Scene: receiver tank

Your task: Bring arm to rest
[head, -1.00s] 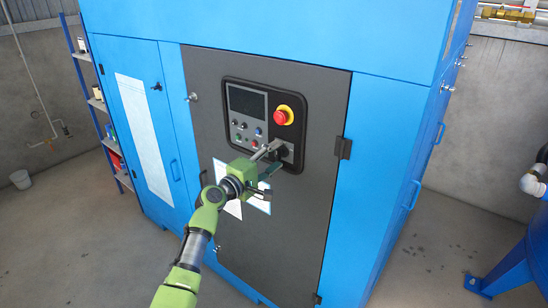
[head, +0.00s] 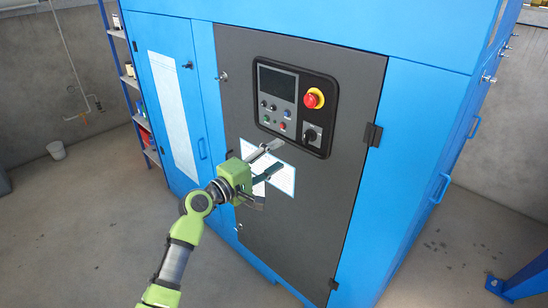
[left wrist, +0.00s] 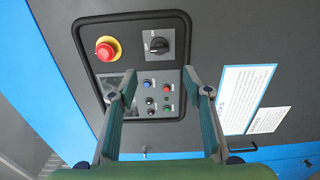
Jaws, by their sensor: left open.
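My left gripper (head: 276,158) is open and empty in front of the dark cabinet door, below the control panel. In the left wrist view its two fingers (left wrist: 160,85) stand apart with nothing between them but a view of the panel behind. The control panel (head: 293,140) has a dark screen, small coloured buttons, a red emergency stop (head: 313,98) on a yellow ring and a black rotary switch (head: 312,133). The switch also shows uncovered in the left wrist view (left wrist: 159,46). My right gripper is in neither view.
The blue cabinet (head: 420,120) fills the middle, with door handles and hinges sticking out. Blue equipment (head: 520,280) shows at the lower right. The floor in front is clear.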

